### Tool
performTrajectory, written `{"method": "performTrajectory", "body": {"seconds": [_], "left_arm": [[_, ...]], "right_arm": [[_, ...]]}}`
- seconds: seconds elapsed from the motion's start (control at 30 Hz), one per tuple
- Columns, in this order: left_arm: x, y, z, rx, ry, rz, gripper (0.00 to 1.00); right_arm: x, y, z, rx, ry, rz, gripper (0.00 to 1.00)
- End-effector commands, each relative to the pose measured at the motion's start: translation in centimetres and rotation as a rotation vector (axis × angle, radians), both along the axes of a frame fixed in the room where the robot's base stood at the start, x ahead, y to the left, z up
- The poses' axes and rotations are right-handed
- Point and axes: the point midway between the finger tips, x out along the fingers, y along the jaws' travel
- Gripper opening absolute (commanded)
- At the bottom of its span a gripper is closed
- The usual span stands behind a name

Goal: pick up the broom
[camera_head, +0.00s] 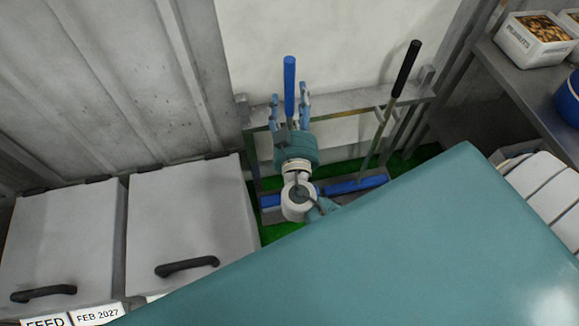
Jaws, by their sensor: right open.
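A tool with a blue handle (289,72), seemingly the broom, stands upright in a metal rack against the wall. My right gripper (290,94) is open, with one finger on each side of the blue handle as seen from above. I cannot tell whether the fingers touch it. My wrist hides the lower part of this tool. A blue head or bar (350,186) shows low in the rack. My left gripper is not in view.
A second tool with a black handle (406,68) leans in the rack (345,103) to the right. Grey lidded feed bins (190,215) stand at left. A metal shelf (520,85) at right holds a peanut crate (530,45). My teal body fills the lower right.

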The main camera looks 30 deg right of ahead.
Motion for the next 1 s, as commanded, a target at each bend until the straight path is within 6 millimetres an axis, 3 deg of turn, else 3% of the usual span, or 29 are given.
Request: {"method": "performTrajectory", "body": {"seconds": [0.2, 0.37, 0.57, 0.7, 1.0], "left_arm": [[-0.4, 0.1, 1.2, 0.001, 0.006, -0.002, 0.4], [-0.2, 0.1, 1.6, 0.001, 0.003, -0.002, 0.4], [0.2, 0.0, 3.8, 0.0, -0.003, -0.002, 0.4], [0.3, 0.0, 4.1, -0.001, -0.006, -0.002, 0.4], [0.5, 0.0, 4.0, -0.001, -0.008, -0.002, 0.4]], "right_arm": [[3.1, -1.5, 0.3, -0.004, 0.001, 0.0, 0.59], [4.1, -2.1, 0.3, -0.001, 0.002, -0.001, 0.59], [6.6, -3.5, 1.2, -0.005, 0.003, -0.001, 0.59], [8.0, -4.1, 0.7, -0.002, 0.004, 0.001, 0.59], [8.4, -4.3, 0.5, -0.001, 0.005, 0.001, 0.59]]}}
